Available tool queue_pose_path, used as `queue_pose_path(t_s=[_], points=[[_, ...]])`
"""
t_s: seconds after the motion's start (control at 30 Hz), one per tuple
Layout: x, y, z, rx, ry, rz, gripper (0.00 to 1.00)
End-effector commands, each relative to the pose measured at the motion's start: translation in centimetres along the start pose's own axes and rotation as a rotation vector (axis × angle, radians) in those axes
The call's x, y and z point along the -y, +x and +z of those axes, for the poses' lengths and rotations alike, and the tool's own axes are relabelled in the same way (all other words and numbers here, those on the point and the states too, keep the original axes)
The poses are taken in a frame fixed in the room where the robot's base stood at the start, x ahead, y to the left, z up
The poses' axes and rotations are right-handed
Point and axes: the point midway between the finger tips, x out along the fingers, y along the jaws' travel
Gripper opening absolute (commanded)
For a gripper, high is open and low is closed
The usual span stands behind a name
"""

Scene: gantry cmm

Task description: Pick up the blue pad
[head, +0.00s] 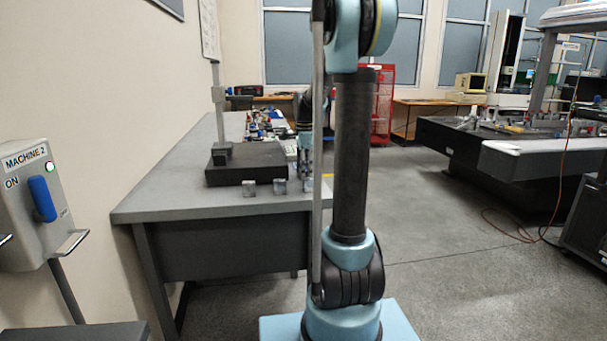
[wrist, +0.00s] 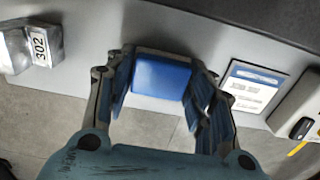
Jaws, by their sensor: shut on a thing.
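The blue pad (wrist: 161,77) is in the wrist view, between the two fingers of my gripper (wrist: 161,84). The fingers are shut on it, one at its left side and one at its right. It is over the front edge of the grey table (wrist: 180,20); I cannot tell whether it still touches the table. In the head view my own arm stands in front, and I cannot make out the blue pad there.
A metal block marked 302 (wrist: 38,48) lies left of the pad, and a printed card (wrist: 247,87) lies right. In the head view, a dark slab (head: 235,172) with a stand is on the table. A MACHINE 2 box (head: 30,210) stands at left.

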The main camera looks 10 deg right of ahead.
Motion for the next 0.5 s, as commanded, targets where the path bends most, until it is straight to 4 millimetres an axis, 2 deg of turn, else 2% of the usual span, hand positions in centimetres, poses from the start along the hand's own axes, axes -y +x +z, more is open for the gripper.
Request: queue_pose_path(t_s=[0.17, 0.5], points=[[0.0, -1.6, 0.0, 0.000, 0.000, 0.000, 0.22], [0.0, -7.2, 0.0, 0.000, 0.000, 0.000, 0.22]])
